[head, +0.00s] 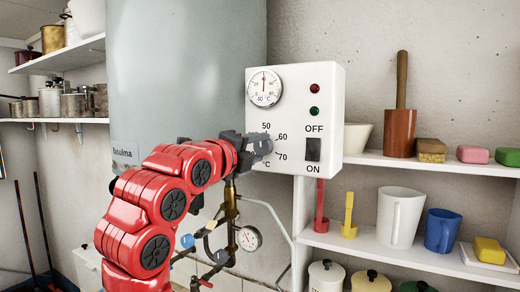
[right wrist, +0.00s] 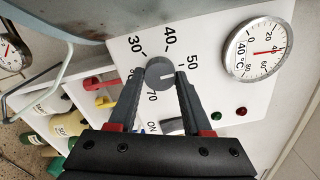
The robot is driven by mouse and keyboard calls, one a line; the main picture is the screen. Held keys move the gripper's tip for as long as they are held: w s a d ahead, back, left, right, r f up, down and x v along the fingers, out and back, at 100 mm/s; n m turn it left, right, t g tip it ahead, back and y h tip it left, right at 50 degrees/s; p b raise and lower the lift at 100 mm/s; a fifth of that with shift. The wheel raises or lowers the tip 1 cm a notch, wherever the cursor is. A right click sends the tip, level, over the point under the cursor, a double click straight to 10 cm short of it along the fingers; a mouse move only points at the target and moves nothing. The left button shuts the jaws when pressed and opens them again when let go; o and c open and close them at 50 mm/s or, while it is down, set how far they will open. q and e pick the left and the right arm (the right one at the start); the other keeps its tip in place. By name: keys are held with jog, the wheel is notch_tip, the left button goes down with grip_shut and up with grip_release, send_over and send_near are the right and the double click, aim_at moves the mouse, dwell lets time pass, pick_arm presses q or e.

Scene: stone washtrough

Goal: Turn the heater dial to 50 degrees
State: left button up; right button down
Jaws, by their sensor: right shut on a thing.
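The white heater control box (head: 325,128) hangs on the wall beside the grey tank. Its round grey dial (right wrist: 160,72) shows in the right wrist view, with a pale line pointing right, roughly toward the 50 side; the right finger covers the scale just below 50. The marks 30, 40, 50 and 70 show around it. My right gripper (head: 262,146) is shut on the dial, one finger on each side; it also shows in the right wrist view (right wrist: 157,80). In the head view the gripper hides the dial. My left gripper is not in view.
A round gauge (head: 264,87), red and green lamps and a dark ON/OFF switch (head: 313,149) sit on the box near the dial. Pipes with a second gauge (head: 249,238) run below. Shelves at right hold a white jug (head: 400,217) and a blue mug (head: 441,230).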

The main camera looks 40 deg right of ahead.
dwell(0.4)
jog(key=shift+c, duration=1.7)
grip_release()
jog(key=shift+s, duration=0.15)
jog(key=shift+a, duration=0.3)
jog(key=b+v, duration=0.3)
jog(key=v, duration=1.3)
jog(key=shift+s+a+b, duration=0.2)
jog(key=shift+a+b, duration=0.1)
jog(key=shift+b, duration=0.1)
